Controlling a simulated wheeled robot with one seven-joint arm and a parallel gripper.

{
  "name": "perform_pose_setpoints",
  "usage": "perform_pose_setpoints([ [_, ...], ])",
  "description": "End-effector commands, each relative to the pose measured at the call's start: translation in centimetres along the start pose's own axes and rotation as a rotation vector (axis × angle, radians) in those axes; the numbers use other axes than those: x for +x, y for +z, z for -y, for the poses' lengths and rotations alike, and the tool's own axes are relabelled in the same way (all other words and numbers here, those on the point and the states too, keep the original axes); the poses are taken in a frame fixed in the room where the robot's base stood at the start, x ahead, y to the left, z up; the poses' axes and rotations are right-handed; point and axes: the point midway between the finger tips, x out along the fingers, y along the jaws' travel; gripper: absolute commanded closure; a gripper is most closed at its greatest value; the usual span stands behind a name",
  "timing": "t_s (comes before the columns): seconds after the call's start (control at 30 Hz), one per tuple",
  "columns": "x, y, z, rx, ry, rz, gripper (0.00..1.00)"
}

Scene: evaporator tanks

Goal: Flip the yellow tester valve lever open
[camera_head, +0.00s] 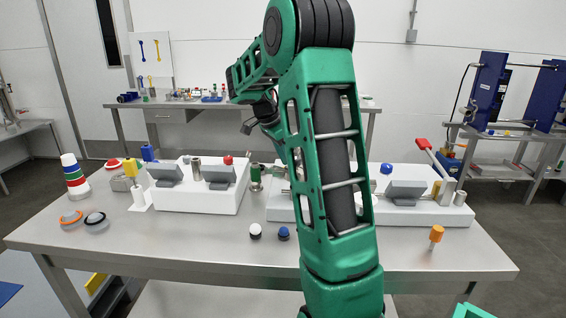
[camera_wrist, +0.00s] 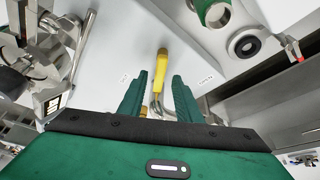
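The yellow lever (camera_wrist: 161,68) shows in the wrist view on a pale panel, joined to a bent metal part at its near end. My gripper (camera_wrist: 160,80) is open, with one green finger on each side of the lever and a visible gap on both sides. Whether the fingertips are level with the lever in depth I cannot tell. Small printed labels lie left and right of the lever, too small to read. In the head view my green arm crosses the middle of the scene; my fingers and this lever cannot be made out there.
A white fixture box (camera_head: 205,195) stands left of my arm and another white box (camera_head: 425,211) to the right. A red-handled lever (camera_head: 434,158) rises at the right. Small black-and-white and blue knobs (camera_head: 255,231) (camera_head: 284,233) stand at the front. The table's front edge is mostly clear.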

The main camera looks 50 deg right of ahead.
Motion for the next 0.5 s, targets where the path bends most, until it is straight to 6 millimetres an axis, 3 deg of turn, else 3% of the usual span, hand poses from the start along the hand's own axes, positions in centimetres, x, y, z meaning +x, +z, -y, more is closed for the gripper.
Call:
perform_pose_setpoints([
  [0.23, 0.10, 0.02, 0.01, -0.001, 0.000, 0.000, 0.69],
  [0.27, 0.09, 0.02, 0.01, -0.001, 0.000, 0.000, 0.71],
  [0.4, 0.08, 0.02, 0.01, -0.001, 0.000, 0.000, 1.00],
  [0.5, 0.07, 0.03, 0.02, -0.001, -0.001, 0.000, 1.00],
])
